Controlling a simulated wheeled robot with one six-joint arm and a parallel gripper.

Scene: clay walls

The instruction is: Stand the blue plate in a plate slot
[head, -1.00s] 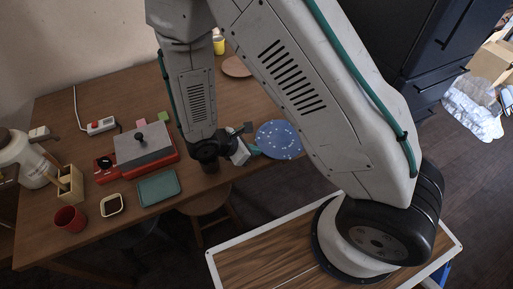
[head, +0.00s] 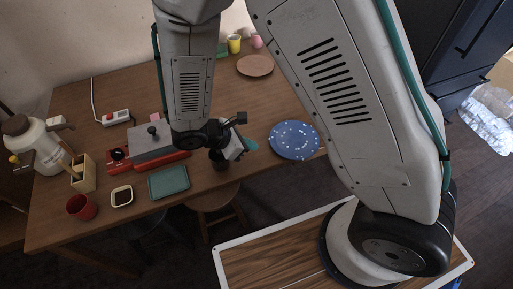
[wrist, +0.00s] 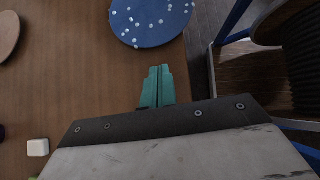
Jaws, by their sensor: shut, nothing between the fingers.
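The blue plate (head: 294,140) lies flat on the wooden table near its front right edge, with small pale spots on its face. It also shows at the top of the wrist view (wrist: 152,18), partly cut off by the frame. My gripper (head: 252,145) is left of the plate in the head view, its teal fingers together and empty. In the wrist view the fingertips (wrist: 158,70) point toward the plate, with a small gap of bare table between. I cannot make out a plate slot in either view; my arm hides part of the table.
A brown plate (head: 255,65) lies farther back on the table (head: 110,85). A teal tray (head: 169,181), a red cup (head: 80,207) and a grey-lidded red appliance (head: 150,146) stand on the left. A yellow cup (head: 234,44) is at the back. Bare table surrounds the blue plate.

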